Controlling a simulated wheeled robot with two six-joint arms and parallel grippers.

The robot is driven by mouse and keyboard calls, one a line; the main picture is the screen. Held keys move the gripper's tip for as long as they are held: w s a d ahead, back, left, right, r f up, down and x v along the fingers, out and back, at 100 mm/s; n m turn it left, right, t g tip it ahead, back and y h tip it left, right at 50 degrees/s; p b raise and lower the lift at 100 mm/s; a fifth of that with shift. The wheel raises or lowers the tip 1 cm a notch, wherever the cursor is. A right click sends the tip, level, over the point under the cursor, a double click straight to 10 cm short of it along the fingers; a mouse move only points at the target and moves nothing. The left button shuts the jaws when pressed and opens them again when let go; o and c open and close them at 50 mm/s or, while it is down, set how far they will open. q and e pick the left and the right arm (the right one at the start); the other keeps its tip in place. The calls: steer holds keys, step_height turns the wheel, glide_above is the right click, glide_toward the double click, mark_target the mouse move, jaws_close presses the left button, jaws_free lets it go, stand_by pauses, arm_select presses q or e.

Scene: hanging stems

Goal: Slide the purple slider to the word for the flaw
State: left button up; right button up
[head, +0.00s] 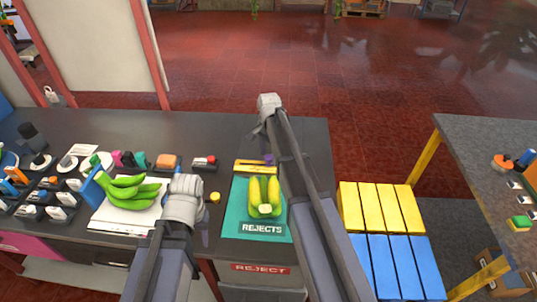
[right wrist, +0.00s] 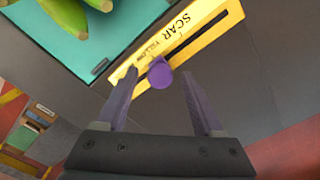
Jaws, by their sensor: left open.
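The board reads SCAR and YELLOW in the right wrist view; the knob is nearest YELLOW, and any further wording is hidden or unclear. In the head view the board (head: 249,168) lies at the far edge of a teal REJECTS mat (head: 235,215). My right gripper (right wrist: 160,83) is open, its fingertips on either side of the knob with small gaps. My left gripper (head: 185,203) is over the table's front, its fingers mostly hidden.
Yellow-green bananas (head: 265,193) lie on the teal mat beside the board. Green bananas (head: 130,190) rest on a white pad to the left. Small coloured items crowd the table's left side. Yellow and blue slats (head: 378,205) are right of the table.

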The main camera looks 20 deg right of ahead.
mark_target(269, 157)
step_height(269, 157, up, 8)
steer(key=p, duration=0.8)
arm_select(q)
step_height(269, 157, up, 8)
steer(key=shift+f, duration=0.15)
arm_select(e)
steer(key=shift+f, duration=0.15)
